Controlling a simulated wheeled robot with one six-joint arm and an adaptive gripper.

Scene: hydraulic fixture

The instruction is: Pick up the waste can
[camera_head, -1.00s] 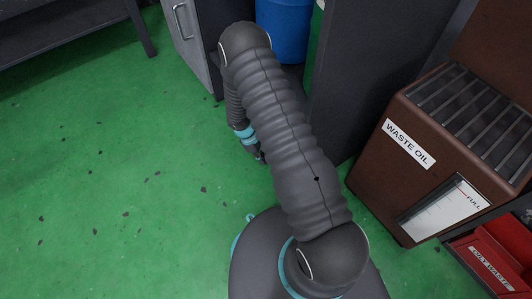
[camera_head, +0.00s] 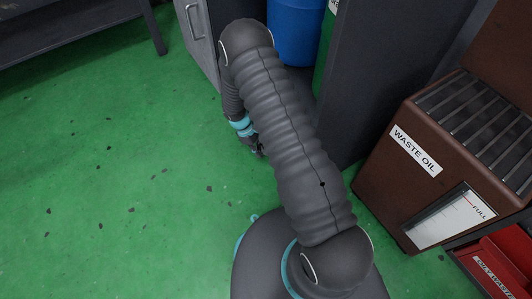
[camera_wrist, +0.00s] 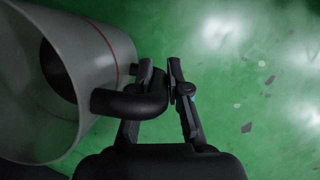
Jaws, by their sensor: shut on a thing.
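The waste can (camera_wrist: 110,50) is a light grey cylinder with a thin red line and a dark open mouth. It lies across the left of the wrist view, cut off by the picture's edge. Its thick black handle (camera_wrist: 125,104) sticks out to the right. My gripper (camera_wrist: 161,70) has its two fingers close together at the handle, shut on it. In the head view only a small part of my gripper (camera_head: 256,148) shows beneath the arm, and the can is hidden there.
A brown waste oil box (camera_head: 400,180) stands at the right, with a red oily waste bin (camera_head: 490,262) by it. A dark grey cabinet panel (camera_head: 375,80) and a blue barrel (camera_head: 295,35) are behind my arm. Green floor (camera_head: 120,180) is open at the left.

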